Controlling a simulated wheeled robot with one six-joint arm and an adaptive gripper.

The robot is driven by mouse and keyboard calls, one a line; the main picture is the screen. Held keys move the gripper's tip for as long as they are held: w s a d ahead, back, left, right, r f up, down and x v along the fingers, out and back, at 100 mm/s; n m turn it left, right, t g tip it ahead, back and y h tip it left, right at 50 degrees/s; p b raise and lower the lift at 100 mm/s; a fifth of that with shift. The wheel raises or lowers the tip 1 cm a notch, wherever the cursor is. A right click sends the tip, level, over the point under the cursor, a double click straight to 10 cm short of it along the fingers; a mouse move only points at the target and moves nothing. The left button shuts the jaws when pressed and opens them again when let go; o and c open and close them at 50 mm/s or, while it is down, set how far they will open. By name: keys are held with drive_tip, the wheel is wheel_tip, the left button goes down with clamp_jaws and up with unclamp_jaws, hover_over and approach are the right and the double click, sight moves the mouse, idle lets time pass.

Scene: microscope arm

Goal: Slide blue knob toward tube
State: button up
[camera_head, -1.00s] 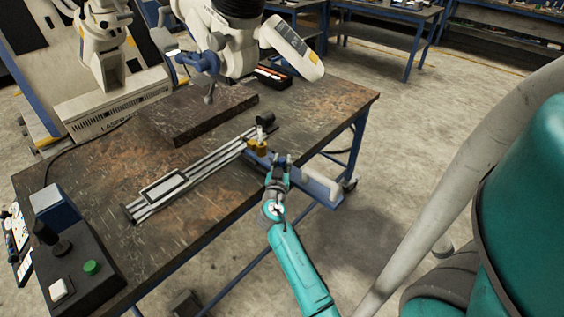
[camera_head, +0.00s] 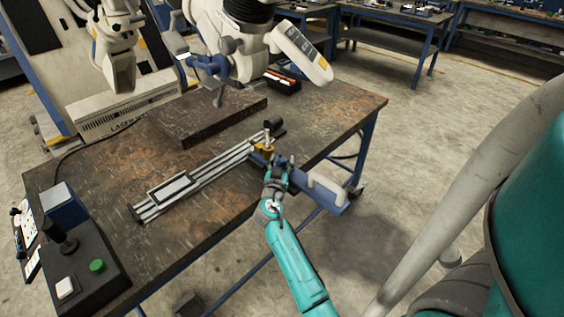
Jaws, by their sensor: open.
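A silver rail (camera_head: 205,178) lies on the worn dark table (camera_head: 110,167). At its right end are a yellow block (camera_head: 263,149) and a short black tube-like cylinder (camera_head: 274,127). A small dark blue piece (camera_head: 281,160), perhaps the blue knob, shows beside the yellow block at the fingers. It is too small to tell from the fingertips for sure. My gripper (camera_head: 280,166) is open at the table's front edge, just right of and below the yellow block. Contact cannot be made out.
A control box (camera_head: 72,260) with a joystick and green button sits at the front left. A blue bracket with a white bar (camera_head: 326,188) juts from the front edge, right of my gripper.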

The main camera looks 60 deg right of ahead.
drive_tip(key=v, duration=1.2)
idle(0.4)
